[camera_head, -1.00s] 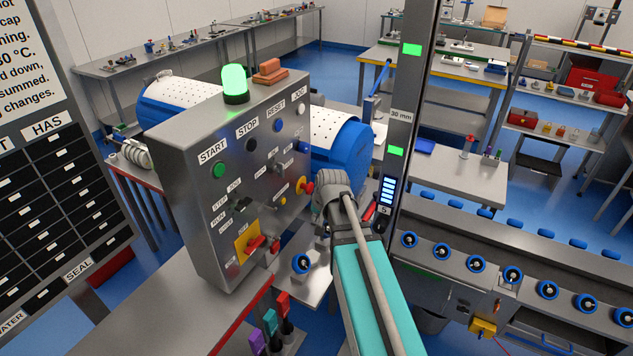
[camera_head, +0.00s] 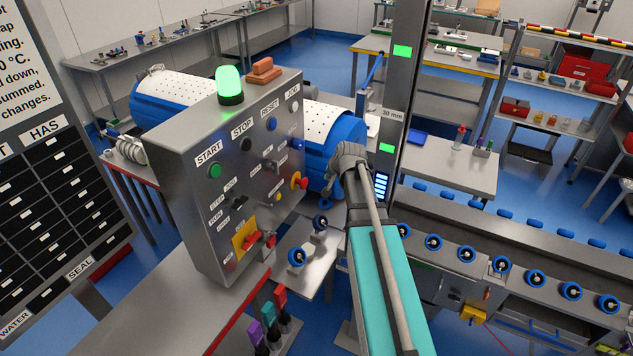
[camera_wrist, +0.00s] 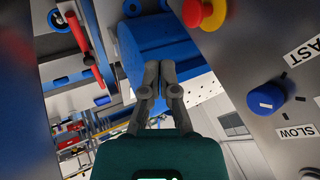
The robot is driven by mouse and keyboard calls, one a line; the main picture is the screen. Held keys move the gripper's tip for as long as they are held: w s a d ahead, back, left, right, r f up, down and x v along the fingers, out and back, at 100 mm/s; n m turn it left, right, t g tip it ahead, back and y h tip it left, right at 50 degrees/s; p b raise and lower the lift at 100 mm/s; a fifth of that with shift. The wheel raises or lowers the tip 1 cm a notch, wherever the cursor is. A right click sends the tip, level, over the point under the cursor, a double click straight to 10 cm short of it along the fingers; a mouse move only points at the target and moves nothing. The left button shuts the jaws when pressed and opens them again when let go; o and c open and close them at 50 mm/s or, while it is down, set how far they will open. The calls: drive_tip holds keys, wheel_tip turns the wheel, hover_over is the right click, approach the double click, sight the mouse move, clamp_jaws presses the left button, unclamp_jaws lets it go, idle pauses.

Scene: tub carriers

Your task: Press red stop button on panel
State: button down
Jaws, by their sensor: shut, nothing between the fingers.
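The grey control panel (camera_head: 205,165) stands at left centre with labelled controls. A red mushroom button on a yellow ring (camera_head: 303,182) sits at its lower right edge; it also shows at the top of the wrist view (camera_wrist: 192,12). The button under the STOP label (camera_head: 246,144) looks black. My gripper (camera_head: 329,184) is just right of the panel's edge, apart from the red button. In the wrist view its fingertips (camera_wrist: 158,66) are together and empty, with the red button above and to the right.
A red switch on a yellow plate (camera_head: 250,239) is low on the panel. A blue knob (camera_wrist: 266,98) lies between FAST and SLOW labels. A blue-ended white drum (camera_head: 335,135) is behind the panel. A grey post (camera_head: 397,115) and roller conveyor (camera_head: 480,255) stand to the right.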

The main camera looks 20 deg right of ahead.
sight(301, 182)
drive_tip(key=shift+f, duration=0.15)
drive_tip(key=w+a+f+b, duration=0.3)
drive_tip(key=w+f+b, duration=0.5)
drive_tip(key=shift+w+a+f+b, duration=0.2)
drive_tip(key=shift+a+b, duration=0.05)
drive_tip(key=shift+b, duration=0.05)
idle(0.6)
